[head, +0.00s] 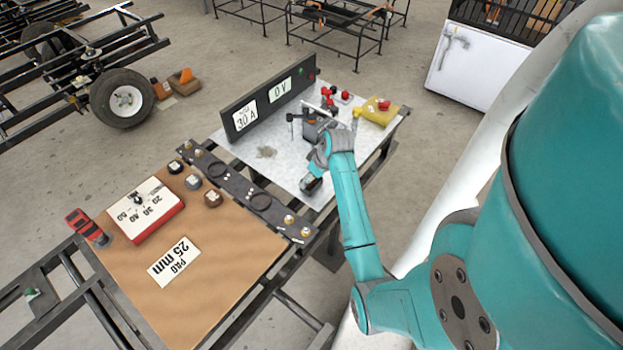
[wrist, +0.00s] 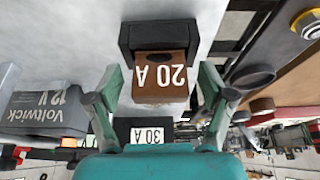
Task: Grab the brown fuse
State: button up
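In the wrist view, the brown fuse (wrist: 160,86) is marked 20 A. Its far end is against a dark block-shaped holder (wrist: 158,35); how deep it sits in it I cannot tell. My gripper (wrist: 161,76) is open, with one finger on each side of the fuse and a narrow gap showing on both sides. In the head view, my gripper (head: 322,152) is low over the pale metal table top (head: 284,168). I cannot make out the fuse there.
A grey Voltwick 12 V box (wrist: 42,112) is at the left in the wrist view. A brown board (head: 225,250) lies nearer.

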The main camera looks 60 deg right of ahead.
jog(key=c, duration=1)
jog(key=shift+c, duration=0.2)
